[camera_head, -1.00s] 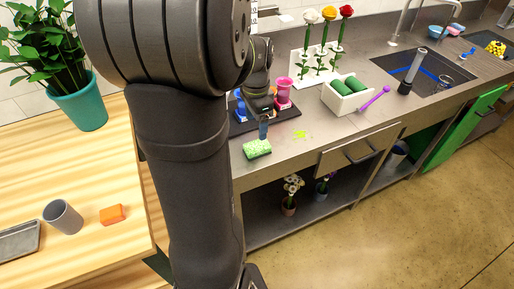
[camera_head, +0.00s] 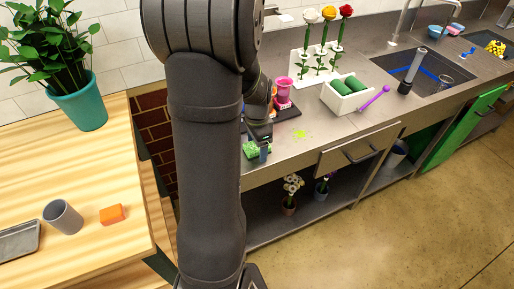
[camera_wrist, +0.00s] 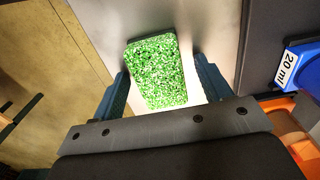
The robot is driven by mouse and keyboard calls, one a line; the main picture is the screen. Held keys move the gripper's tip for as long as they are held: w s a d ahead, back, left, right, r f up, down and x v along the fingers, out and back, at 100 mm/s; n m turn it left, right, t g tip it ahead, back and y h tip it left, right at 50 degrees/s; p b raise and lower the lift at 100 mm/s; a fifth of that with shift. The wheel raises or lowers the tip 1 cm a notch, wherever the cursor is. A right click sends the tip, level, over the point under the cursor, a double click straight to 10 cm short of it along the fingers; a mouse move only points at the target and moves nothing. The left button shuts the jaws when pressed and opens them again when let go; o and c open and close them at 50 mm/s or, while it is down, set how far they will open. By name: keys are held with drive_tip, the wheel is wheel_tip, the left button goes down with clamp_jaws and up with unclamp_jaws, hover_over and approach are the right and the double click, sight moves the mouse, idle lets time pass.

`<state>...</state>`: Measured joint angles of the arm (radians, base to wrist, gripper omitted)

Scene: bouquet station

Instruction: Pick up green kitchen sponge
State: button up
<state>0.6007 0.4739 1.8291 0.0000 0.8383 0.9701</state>
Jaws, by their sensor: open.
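The green kitchen sponge (camera_wrist: 158,72) is a speckled green block lying on the grey counter. In the wrist view it sits between the two blue fingers of my gripper (camera_wrist: 162,88), which are open, with a gap on either side of it. In the head view my gripper (camera_head: 262,148) is over the sponge (camera_head: 251,150) near the counter's front edge and hides part of it. I cannot tell how high the fingers are above the counter.
On the counter (camera_head: 335,130) are a pink cup (camera_head: 282,92), a white box (camera_head: 345,98) with green rolls, a purple stick (camera_head: 374,97) and a flower rack (camera_head: 318,68). A label reading 20 ml (camera_wrist: 288,68) is at the right.

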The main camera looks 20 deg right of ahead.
drive_tip(key=c, duration=1.1)
drive_tip(key=shift+o, duration=0.2)
drive_tip(key=shift+r, duration=0.55)
drive_tip(key=r, duration=0.2)
drive_tip(key=s+r, duration=0.1)
drive_tip(key=shift+d+r, duration=0.3)
drive_tip(key=shift+r, duration=0.1)
drive_tip(key=s+d+r, duration=0.4)
drive_tip(key=s+r, duration=0.2)
drive_tip(key=s, duration=0.3)
drive_tip(key=shift+s+d, duration=0.25)
